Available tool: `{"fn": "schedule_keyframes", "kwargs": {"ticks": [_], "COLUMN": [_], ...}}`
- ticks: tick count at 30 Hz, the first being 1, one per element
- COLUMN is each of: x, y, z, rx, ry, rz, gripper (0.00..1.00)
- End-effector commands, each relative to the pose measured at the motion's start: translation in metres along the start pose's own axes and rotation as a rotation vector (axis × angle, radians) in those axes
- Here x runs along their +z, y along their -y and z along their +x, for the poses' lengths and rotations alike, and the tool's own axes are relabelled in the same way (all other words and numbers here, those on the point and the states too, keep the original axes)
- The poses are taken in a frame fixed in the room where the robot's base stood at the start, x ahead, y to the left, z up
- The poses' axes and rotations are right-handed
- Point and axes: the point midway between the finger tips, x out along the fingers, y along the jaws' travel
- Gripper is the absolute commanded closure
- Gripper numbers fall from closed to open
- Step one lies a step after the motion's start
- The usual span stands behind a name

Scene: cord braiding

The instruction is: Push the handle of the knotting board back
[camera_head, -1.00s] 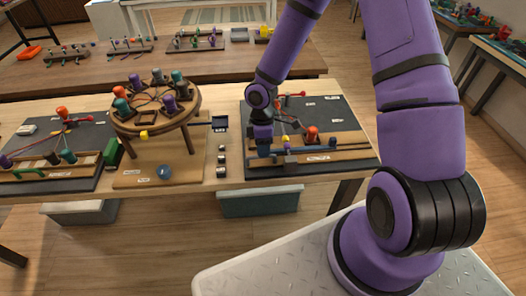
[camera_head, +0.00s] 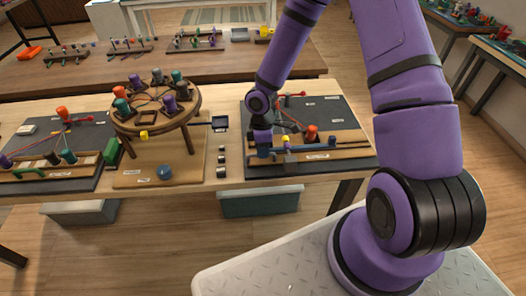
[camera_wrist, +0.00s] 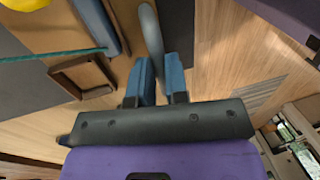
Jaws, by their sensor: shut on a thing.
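The knotting board (camera_head: 340,117) is the dark board on the right of the table, with wooden strips and a blue bar (camera_head: 318,144) along its front. My gripper (camera_head: 263,153) is at the left end of this bar. In the wrist view, its two blue fingers (camera_wrist: 159,72) are shut on a grey curved handle (camera_wrist: 150,28), which extends up between them. The blue bar also shows at upper left in the wrist view. The grip is too small to see clearly in the head view. A red-orange spool (camera_head: 311,132) stands behind the bar, with a yellow piece near it.
A round wooden braiding stand (camera_head: 190,103) with several coloured spools is left of the board. A second dark board (camera_head: 85,135) lies farther left. Small dark blocks line the table between the stand and the board. A blue-grey bin (camera_head: 258,202) is below the table.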

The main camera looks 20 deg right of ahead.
Motion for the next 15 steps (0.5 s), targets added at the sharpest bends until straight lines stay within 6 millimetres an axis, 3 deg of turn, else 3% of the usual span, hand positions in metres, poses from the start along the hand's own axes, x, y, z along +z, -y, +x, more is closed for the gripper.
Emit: {"fn": "schedule_keyframes", "kwargs": {"ticks": [6,15], "x": [-0.001,0.0], "y": [-0.036,-0.043], "z": [-0.008,-0.01], "rx": [0.004,0.006], "ry": [-0.004,-0.004], "rz": [0.002,0.0], "gripper": [1.0,1.0]}}
